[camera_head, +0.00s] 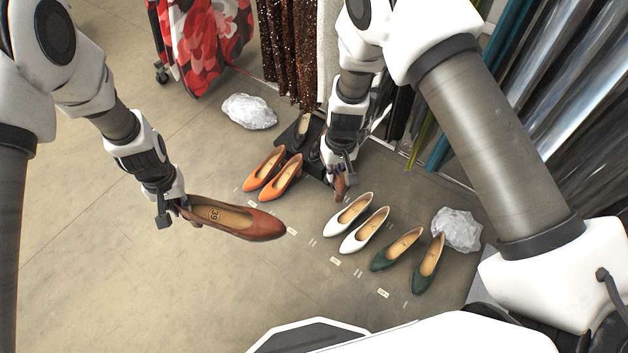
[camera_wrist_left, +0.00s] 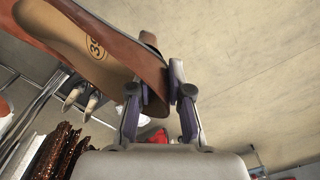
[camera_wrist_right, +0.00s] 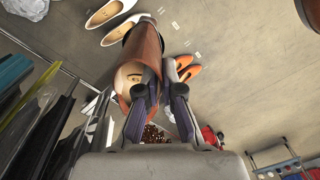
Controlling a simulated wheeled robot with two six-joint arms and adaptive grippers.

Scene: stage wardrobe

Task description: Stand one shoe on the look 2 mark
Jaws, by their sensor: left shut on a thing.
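A brown pump (camera_head: 238,220) with 39 on its insole is in my left gripper (camera_head: 172,207), held by its heel end above the floor, toe to the right. In the left wrist view the fingers (camera_wrist_left: 158,92) close on the rear of this shoe (camera_wrist_left: 115,50). A second brown shoe (camera_head: 340,187) is at my right gripper (camera_head: 343,172), mostly hidden by it. In the right wrist view this shoe (camera_wrist_right: 142,55) has its heel end at the fingers (camera_wrist_right: 160,98); whether they clamp it is unclear. A small white floor label (camera_head: 292,231) lies between the orange and white pairs.
Orange pumps (camera_head: 273,172) stand left of my right gripper, white pumps (camera_head: 356,222) and green pumps (camera_head: 408,250) to its right. Other floor labels (camera_head: 335,261) line the front. Crumpled clear bags (camera_head: 248,111) lie around. Hanging garments (camera_head: 290,45) close off the back. The left floor is clear.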

